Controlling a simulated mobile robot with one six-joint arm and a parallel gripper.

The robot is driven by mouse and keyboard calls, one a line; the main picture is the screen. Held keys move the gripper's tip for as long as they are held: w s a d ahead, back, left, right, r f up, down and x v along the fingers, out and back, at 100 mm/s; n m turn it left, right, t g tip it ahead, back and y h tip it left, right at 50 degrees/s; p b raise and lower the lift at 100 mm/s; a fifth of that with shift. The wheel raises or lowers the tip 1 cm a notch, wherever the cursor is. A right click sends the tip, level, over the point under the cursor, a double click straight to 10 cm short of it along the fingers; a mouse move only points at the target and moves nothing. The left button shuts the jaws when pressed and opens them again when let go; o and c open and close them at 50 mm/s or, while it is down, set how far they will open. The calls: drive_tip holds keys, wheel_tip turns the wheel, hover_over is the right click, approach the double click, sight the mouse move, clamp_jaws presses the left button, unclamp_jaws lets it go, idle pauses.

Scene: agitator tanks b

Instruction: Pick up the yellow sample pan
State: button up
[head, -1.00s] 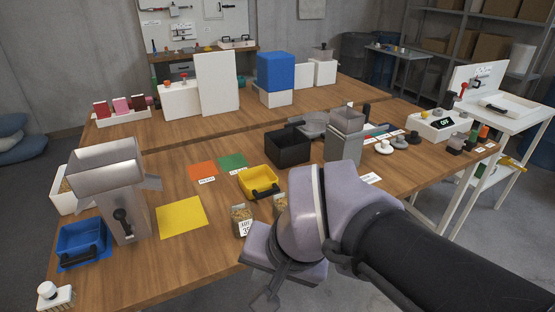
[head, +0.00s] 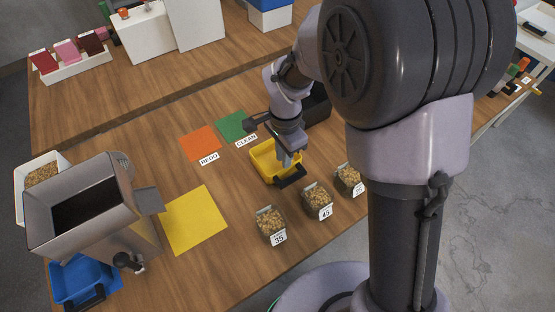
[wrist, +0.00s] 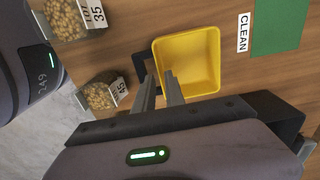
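The yellow sample pan (head: 262,163) sits on the wooden table, empty, with its black handle (head: 291,177) toward the front. In the wrist view the pan (wrist: 205,45) shows its open inside, with the handle at its left. My gripper (head: 287,163) points down at the handle side of the pan. In the wrist view its two fingers (wrist: 160,75) are apart, with a narrow gap between them, near the handle and the pan's near wall. They look open. I cannot tell whether they touch the pan.
Several jars of grain (head: 270,226) stand right in front of the pan. A black bin (head: 317,103) is close behind it. Green (head: 236,126) and orange (head: 200,144) mats lie behind and left. A yellow mat (head: 194,219), metal hopper (head: 80,205) and blue pan (head: 85,281) are further left.

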sight(279, 164)
drive_tip(key=f+b, duration=0.1)
drive_tip(key=f, duration=0.3)
drive_tip(key=f+b, duration=0.1)
drive_tip(key=f, duration=0.1)
drive_tip(key=shift+d+f+b, duration=0.25)
drive_tip(key=shift+d+b, duration=0.05)
drive_tip(key=shift+b, duration=0.05)
drive_tip(key=shift+r, duration=0.1)
clamp_jaws()
drive_tip(key=shift+w, duration=0.1)
idle(0.9)
